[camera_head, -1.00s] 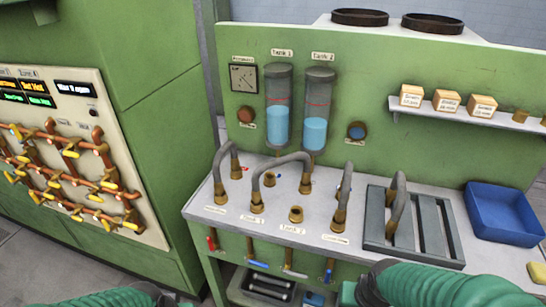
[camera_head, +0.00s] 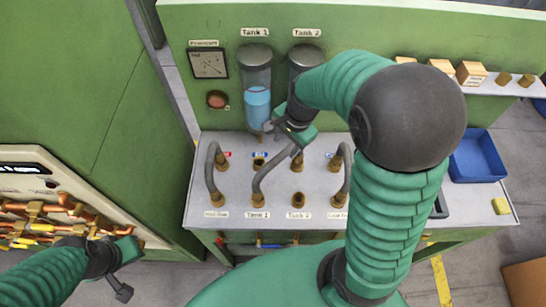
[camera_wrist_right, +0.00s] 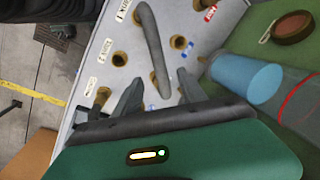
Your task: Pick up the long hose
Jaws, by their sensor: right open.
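The long grey hose (camera_head: 270,174) arches over the white bench top in the head view. Its front end is in the brass Tank 1 fitting (camera_head: 257,199); its upper part runs toward the back under my right gripper. My right gripper (camera_head: 290,132) is above the back of the bench, close to the hose's raised part. In the right wrist view it is open (camera_wrist_right: 158,95), and a grey hose (camera_wrist_right: 151,42) runs down toward the space between its fingers. Contact cannot be told. My left gripper (camera_head: 118,281) is at the lower left, away from the hose; its opening is unclear.
Short grey hoses stand left (camera_head: 211,170) and right (camera_head: 345,172) of the long one. Tank 1 (camera_head: 256,80) rises behind, beside my right gripper. A blue bin (camera_head: 478,157) is at the right. A pipe panel (camera_head: 40,205) stands near my left gripper.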

